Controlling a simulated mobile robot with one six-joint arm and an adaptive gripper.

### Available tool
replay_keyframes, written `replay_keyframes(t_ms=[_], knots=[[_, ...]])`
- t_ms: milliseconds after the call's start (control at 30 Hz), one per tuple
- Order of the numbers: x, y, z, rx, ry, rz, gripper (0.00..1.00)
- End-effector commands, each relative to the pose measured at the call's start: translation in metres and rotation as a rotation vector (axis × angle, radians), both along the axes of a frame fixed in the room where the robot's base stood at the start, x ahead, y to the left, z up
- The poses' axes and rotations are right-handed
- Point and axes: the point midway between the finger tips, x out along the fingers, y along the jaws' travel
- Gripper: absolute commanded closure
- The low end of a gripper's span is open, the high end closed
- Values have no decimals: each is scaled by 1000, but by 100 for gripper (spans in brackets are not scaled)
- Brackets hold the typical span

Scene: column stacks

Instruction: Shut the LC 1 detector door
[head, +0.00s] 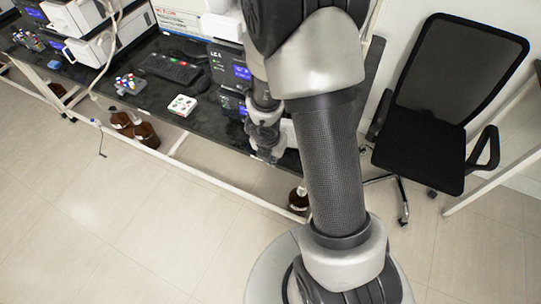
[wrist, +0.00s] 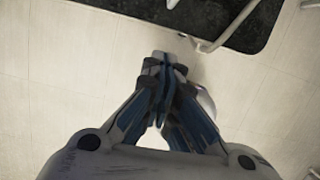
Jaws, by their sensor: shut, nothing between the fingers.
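A dark instrument stack (head: 228,68) with blue displays stands at the right part of the black bench in the head view. Its label looks like LC 1, but it is small. My arm covers its right side, and I cannot make out the detector door or how far it stands open. My gripper (head: 268,152) is in front of the stack, by the bench's front edge. In the wrist view my gripper (wrist: 165,65) is shut and empty, above the floor, with the bench edge just beyond its fingertips.
The black bench (head: 150,92) holds a keyboard (head: 170,68), a vial rack (head: 130,84) and a white tray (head: 182,105). Brown bottles (head: 146,134) stand beneath. A black office chair (head: 430,110) is at the right. The floor (head: 120,220) in front is clear.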

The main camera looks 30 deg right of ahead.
Motion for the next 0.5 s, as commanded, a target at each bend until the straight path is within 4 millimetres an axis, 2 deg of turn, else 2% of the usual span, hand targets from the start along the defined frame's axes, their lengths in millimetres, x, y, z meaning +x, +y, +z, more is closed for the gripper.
replay_keyframes(t_ms=[33,167,233,500], knots=[[2,-2,-17,0,0,0,100],[5,-6,-38,0,0,-1,100],[14,-16,-30,0,0,-5,100],[30,-35,-30,0,-1,-2,100]])
